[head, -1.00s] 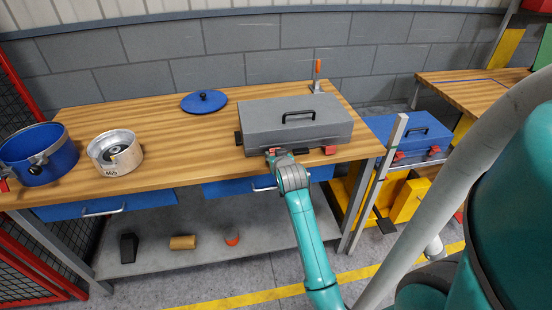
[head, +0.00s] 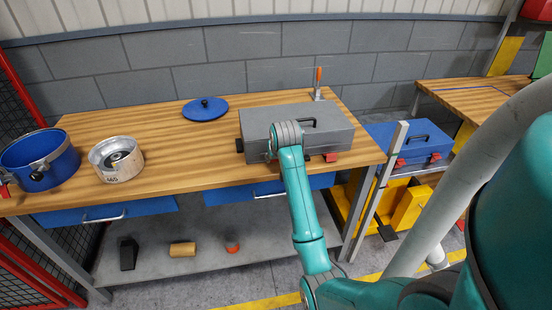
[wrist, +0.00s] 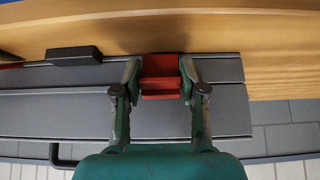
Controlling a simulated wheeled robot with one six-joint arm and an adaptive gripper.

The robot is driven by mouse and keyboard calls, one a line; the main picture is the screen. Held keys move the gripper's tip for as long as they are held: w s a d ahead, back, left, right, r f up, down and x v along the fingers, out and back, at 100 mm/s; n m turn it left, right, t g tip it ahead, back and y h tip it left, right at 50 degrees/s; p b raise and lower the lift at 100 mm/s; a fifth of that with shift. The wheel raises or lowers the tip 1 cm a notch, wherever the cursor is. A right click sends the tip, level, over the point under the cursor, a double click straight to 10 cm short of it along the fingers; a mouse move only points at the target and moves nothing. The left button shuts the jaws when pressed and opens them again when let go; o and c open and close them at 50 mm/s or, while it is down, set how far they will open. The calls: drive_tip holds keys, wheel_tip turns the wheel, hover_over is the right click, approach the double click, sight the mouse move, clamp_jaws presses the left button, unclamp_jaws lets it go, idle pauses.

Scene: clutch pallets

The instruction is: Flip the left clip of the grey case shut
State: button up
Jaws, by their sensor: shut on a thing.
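The clip's red plate lies between the fingers at the case's front edge. I cannot tell whether it is latched. In the head view my wrist hides this clip. The red right clip (head: 331,157) shows at the case's front.
A dark block (wrist: 75,55) sits on the case front beside the held clip. A blue lid (head: 205,109), a metal housing (head: 117,160) and a blue pot (head: 40,158) stand to the left. An orange-handled clamp (head: 318,84) stands behind. A blue case (head: 405,140) is at the right.

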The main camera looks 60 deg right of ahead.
idle(0.3)
drive_tip(key=o, duration=1.2)
drive_tip(key=shift+c, duration=0.2)
drive_tip(key=shift+r, duration=0.1)
drive_tip(key=v, duration=1.1)
drive_tip(key=shift+s+a+r, duration=0.15)
drive_tip(key=shift+s+r, duration=0.05)
drive_tip(key=shift+r, duration=0.1)
drive_tip(key=shift+f, duration=0.1)
